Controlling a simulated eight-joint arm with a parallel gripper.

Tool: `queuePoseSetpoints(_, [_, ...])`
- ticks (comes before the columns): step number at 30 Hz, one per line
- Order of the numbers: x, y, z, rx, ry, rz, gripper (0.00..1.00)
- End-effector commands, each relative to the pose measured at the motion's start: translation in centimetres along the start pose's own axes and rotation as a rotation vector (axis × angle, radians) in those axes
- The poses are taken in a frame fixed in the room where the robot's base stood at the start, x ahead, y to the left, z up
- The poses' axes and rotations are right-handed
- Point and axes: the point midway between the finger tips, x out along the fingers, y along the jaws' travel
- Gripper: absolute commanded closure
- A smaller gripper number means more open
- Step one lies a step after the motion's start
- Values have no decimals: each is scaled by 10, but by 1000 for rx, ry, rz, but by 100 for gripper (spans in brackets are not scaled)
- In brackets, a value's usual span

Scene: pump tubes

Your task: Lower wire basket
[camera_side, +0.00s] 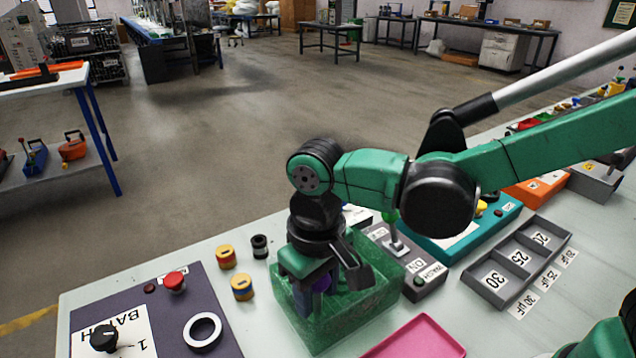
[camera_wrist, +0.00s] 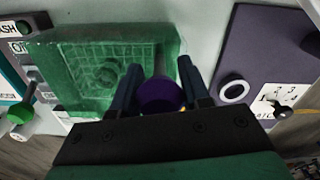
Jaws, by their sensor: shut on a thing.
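A green, partly see-through tank (camera_side: 345,318) stands on the bench below my gripper (camera_side: 314,288). In the wrist view the tank (camera_wrist: 62,70) shows a wire mesh (camera_wrist: 138,58) inside, with a round shape among its lines; this looks like the wire basket. My gripper (camera_wrist: 158,72) is shut on a purple round knob (camera_wrist: 160,94), which sits between the two fingers. The purple knob also shows partly in the side view (camera_side: 322,284). The gripper points down over the tank's left part. Whether the knob joins the mesh is hidden, and the basket's height cannot be told.
A grey WASH switch box (camera_side: 425,282) with a lever stands right of the tank. Yellow ringed pieces (camera_side: 242,287) and a black spool (camera_side: 260,246) stand left.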

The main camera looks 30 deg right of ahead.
Motion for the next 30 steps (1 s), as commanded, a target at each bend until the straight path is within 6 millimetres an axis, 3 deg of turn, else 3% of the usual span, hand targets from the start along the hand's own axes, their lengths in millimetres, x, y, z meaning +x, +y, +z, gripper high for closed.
queuePoseSetpoints(5, [2,0,0,0,3,1,100])
queuePoseSetpoints(6, [2,0,0,0,3,1,53])
queuePoseSetpoints(9, [2,0,0,0,3,0,31])
queuePoseSetpoints(20, [-6,-1,0,-1,3,-3,31])
queuePoseSetpoints(30, [-68,0,1,1,2,0,31])
